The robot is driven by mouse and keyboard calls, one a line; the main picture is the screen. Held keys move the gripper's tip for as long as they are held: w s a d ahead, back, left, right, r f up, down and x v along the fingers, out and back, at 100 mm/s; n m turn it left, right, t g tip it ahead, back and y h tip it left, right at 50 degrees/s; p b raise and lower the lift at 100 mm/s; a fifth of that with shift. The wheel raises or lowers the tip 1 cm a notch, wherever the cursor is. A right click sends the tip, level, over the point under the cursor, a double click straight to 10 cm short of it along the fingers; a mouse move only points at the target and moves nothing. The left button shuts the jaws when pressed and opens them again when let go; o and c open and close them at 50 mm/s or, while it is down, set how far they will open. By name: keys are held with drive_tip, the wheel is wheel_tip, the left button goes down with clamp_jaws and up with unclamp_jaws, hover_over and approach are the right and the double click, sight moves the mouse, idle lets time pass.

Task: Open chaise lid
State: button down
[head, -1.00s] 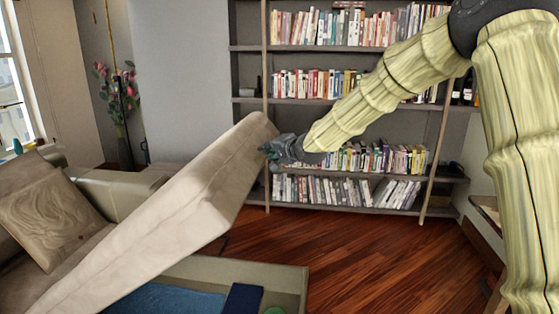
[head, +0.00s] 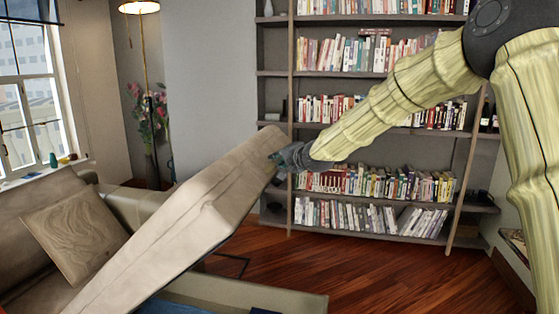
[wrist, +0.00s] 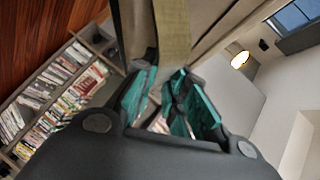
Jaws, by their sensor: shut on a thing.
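The chaise lid (head: 190,215) is a thick beige cushion panel. It is tilted up steeply, its raised end at the upper right in the head view. My gripper (head: 277,160) is at that raised end, shut on the edge of the lid. In the wrist view my gripper (wrist: 170,95) has its teal fingers close to a strap-like olive strip (wrist: 173,40) on the lid's edge; the exact contact is hard to see. Below the lid, part of the chaise base (head: 250,293) shows, with a little blue inside at the bottom edge.
A beige sofa with a patterned pillow (head: 75,235) is at the left. A bookshelf (head: 272,100) full of books stands behind my gripper. A flower vase (head: 151,165) and a lamp (head: 139,7) stand in the back corner. The wooden floor (head: 390,270) at the right is clear.

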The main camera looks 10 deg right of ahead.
drive_tip(key=c, duration=1.7)
unclamp_jaws()
drive_tip(key=shift+d+f, duration=0.1)
drive_tip(key=shift+s, duration=0.1)
drive_tip(key=v, duration=1.1)
drive_tip(key=shift+s+d+r, duration=0.1)
drive_tip(key=shift+s+r, duration=0.15)
drive_tip(key=shift+s, duration=0.05)
